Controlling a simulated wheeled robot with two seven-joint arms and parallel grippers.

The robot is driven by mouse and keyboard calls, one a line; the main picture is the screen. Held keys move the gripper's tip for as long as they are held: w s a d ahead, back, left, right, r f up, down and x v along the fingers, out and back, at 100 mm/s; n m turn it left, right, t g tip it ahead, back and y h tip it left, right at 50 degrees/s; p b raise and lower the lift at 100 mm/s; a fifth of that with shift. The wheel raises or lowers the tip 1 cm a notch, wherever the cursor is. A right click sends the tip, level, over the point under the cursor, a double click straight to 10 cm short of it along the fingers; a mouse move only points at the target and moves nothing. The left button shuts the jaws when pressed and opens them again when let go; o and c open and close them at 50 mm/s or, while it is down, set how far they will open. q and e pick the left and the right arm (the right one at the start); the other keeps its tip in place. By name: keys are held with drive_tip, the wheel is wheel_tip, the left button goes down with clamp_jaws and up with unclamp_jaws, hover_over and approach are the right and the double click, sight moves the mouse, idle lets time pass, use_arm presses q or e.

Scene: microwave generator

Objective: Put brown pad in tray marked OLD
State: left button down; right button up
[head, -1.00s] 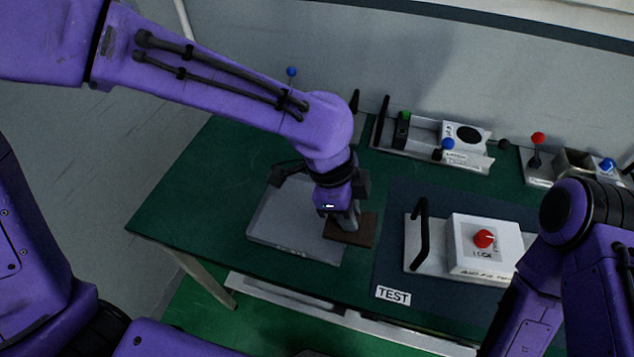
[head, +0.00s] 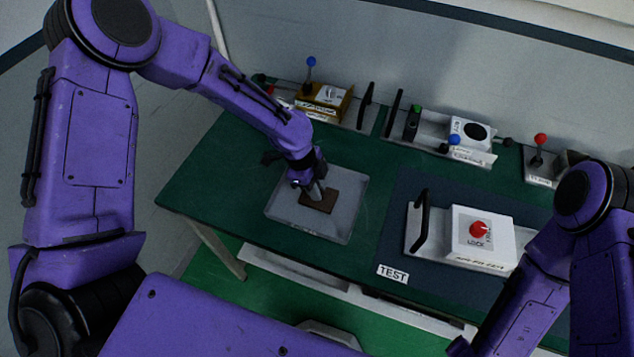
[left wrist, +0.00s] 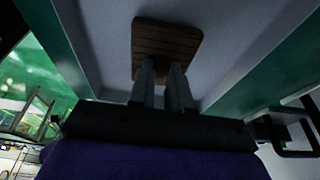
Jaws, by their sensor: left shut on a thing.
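The brown pad (head: 319,201) is a flat dark square with grooves. It is over the grey tray (head: 335,232) on the left part of the green table; whether it touches the tray floor I cannot tell. My left gripper (head: 316,194) is shut on the pad from above. In the left wrist view the pad (left wrist: 166,42) shows at the fingertips (left wrist: 163,75), with the grey tray surface behind it. No OLD label can be read on the tray now. My right arm is at the right edge; its gripper is not clearly seen.
A dark mat with a TEST label (head: 392,273) lies right of the tray, bearing a white box with a red knob (head: 479,230). Lever units (head: 322,98) and a switch unit (head: 470,135) line the back. Green table is clear left of the tray.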

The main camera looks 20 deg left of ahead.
use_arm(q)
drive_tip(key=shift+w+f, duration=0.25)
drive_tip(key=shift+f, duration=0.05)
drive_tip(key=c, duration=1.1)
unclamp_jaws()
drive_tip(key=shift+s+r, duration=0.1)
drive_tip(key=shift+s, duration=0.05)
drive_tip(key=shift+a+r+b, duration=0.1)
drive_tip(key=shift+r+b, duration=0.2)
drive_tip(key=b+v, duration=0.2)
drive_tip(key=v, duration=0.9)
drive_tip(key=shift+r, duration=0.25)
